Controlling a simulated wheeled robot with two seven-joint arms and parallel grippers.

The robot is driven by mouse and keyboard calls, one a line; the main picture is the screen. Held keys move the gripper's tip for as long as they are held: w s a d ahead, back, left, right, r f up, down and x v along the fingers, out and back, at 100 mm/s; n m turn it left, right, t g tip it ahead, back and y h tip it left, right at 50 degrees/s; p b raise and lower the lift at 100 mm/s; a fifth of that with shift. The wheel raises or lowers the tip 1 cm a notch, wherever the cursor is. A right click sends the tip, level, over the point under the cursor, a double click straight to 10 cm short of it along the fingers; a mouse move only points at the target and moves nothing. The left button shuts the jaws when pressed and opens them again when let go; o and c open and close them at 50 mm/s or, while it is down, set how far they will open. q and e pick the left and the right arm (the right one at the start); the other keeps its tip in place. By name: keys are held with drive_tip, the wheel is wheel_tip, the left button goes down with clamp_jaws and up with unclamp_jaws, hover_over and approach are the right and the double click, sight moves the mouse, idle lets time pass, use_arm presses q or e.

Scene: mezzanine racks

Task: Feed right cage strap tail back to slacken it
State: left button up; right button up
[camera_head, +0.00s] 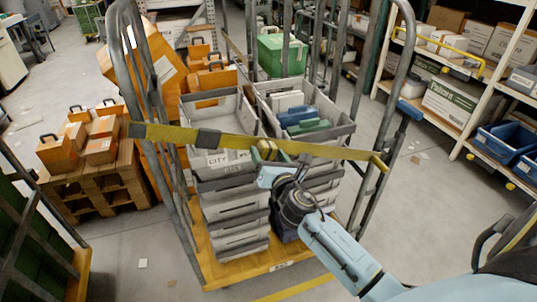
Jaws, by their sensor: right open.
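A yellow strap (325,149) runs across the front of the cage (175,180) from the left upright to the right upright. My right gripper (267,160) is at the middle of the strap, in front of the stacked grey totes. It is open, beside a yellow and dark rounded piece at the strap. I cannot tell whether it touches the strap, and no separate loose tail can be made out. My left gripper is out of view.
The cage has a yellow base (235,268) and holds stacked grey totes (233,215), with a green crate (282,55) behind. Orange cases sit on a wooden pallet (95,185) at left. A rack (463,130) with boxes and blue bins stands at right. Floor ahead of the cage is mostly clear.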

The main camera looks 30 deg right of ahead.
drive_tip(key=shift+w, duration=0.25)
drive_tip(key=c, duration=1.4)
drive_tip(key=shift+o, duration=0.2)
drive_tip(key=a+r, duration=0.1)
drive_tip(key=a, duration=0.1)
drive_tip(key=w+a+r+p, duration=0.1)
drive_tip(key=a, duration=0.1)
drive_tip(key=a+r+p, duration=0.1)
drive_tip(key=a, duration=0.2)
drive_tip(key=shift+w, duration=0.35)
drive_tip(key=shift+d, duration=0.15)
drive_tip(key=shift+c, duration=0.2)
